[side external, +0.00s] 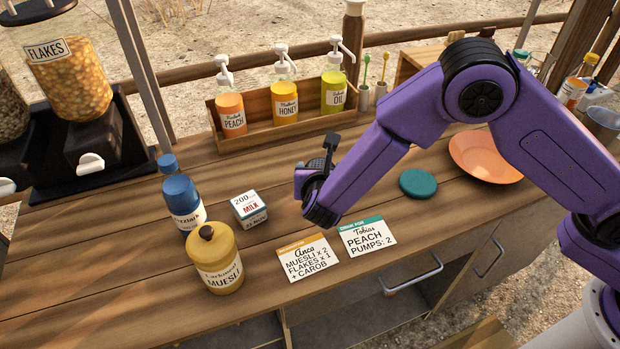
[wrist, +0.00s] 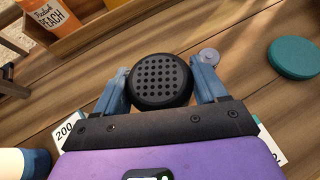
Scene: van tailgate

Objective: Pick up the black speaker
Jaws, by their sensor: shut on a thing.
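The black speaker (wrist: 160,84) is round, with a grille of small holes on the face turned to the wrist camera. In the wrist view it sits between the two blue fingers of my gripper (wrist: 160,78), which are shut on its left and right sides. In the side external view my gripper (side external: 312,180) is over the middle of the wooden counter, right of the milk carton (side external: 249,208) and behind the order cards. The speaker is mostly hidden by my gripper there. I cannot tell whether it touches the counter.
A yellow muesli jar (side external: 215,262) and a blue-capped bottle (side external: 181,195) stand left. Order cards (side external: 306,262) lie in front. A teal disc (side external: 418,183) and an orange plate (side external: 484,157) lie right. A wooden rack (side external: 262,130) of pump bottles stands behind.

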